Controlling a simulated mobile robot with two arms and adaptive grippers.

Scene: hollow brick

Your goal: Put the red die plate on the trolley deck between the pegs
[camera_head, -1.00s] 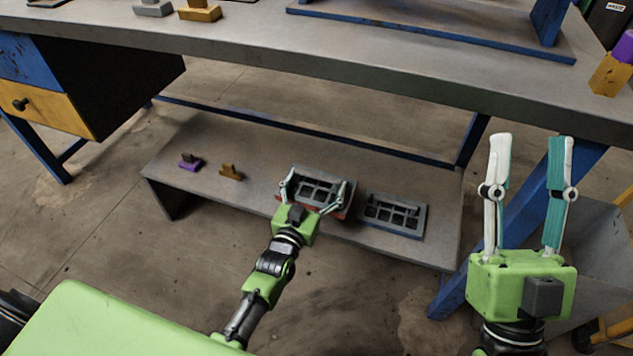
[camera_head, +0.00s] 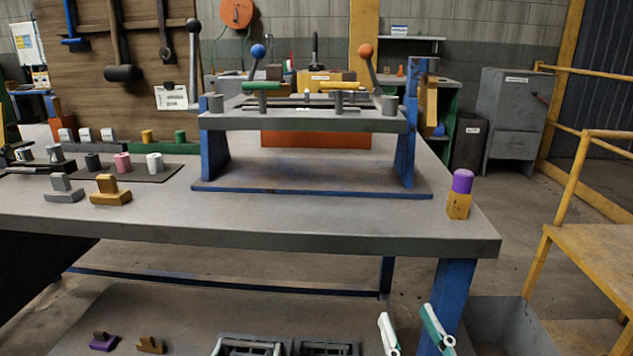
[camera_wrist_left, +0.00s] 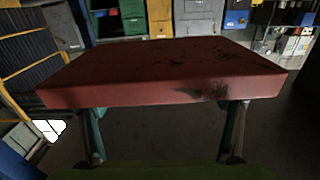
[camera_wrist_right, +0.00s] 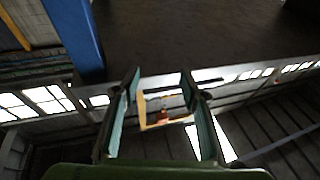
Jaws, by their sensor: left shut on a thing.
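The red die plate (camera_wrist_left: 170,75) fills the middle of the left wrist view, its red face scuffed with dark marks. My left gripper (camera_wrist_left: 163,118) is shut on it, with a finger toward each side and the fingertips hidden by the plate.
Purple (camera_head: 104,342) and ochre (camera_head: 151,344) pieces lie left. The workbench (camera_head: 300,225) overhangs the shelf. A grey bin (camera_head: 500,325) and yellow steps (camera_head: 600,262) stand right.

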